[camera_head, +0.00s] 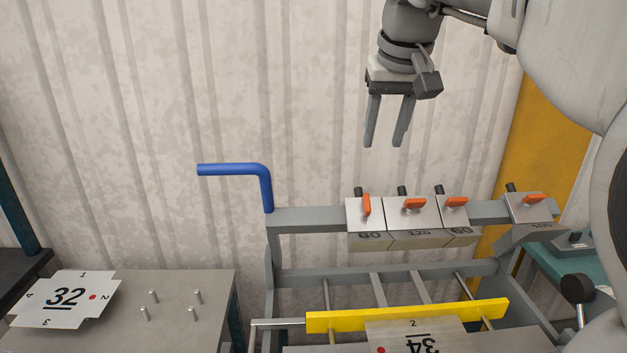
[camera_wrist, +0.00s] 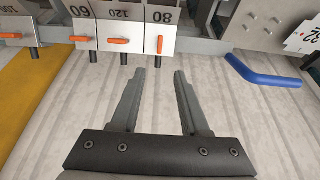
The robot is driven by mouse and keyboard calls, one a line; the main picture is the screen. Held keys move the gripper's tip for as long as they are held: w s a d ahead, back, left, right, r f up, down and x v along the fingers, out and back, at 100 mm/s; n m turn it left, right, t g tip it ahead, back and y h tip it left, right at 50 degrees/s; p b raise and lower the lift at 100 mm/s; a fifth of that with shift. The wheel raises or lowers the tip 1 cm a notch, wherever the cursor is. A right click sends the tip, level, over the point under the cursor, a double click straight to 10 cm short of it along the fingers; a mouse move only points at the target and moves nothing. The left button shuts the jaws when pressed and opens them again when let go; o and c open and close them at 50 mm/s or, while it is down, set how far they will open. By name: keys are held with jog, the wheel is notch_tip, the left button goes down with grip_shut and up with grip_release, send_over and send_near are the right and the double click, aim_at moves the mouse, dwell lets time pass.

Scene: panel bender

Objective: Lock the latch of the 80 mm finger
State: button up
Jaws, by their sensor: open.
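The 80 mm finger (camera_head: 356,222) is the leftmost block on the grey beam in the head view. In the wrist view the same finger (camera_wrist: 174,42) is right of the 120 block. Its orange latch (camera_head: 366,204) stands upright along the block, unlike the sideways latches beside it. The latch also shows in the wrist view (camera_wrist: 160,45). My gripper (camera_head: 385,143) is open and empty, pointing down above the finger row and apart from it. In the wrist view its fingertips (camera_wrist: 158,75) are just short of the latch in the picture.
The 120 finger (camera_head: 396,216) and 60 finger (camera_head: 461,215) stand close beside it; another finger (camera_head: 522,210) is farther right. A blue bent handle (camera_head: 235,169) rises at the beam's left end. A yellow bar (camera_head: 405,315) lies in front. Space above the latches is clear.

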aim_at(367, 201)
jog(key=b+x, duration=0.1)
jog(key=x, duration=1.6)
jog(key=shift+w+f, duration=0.1)
grip_shut()
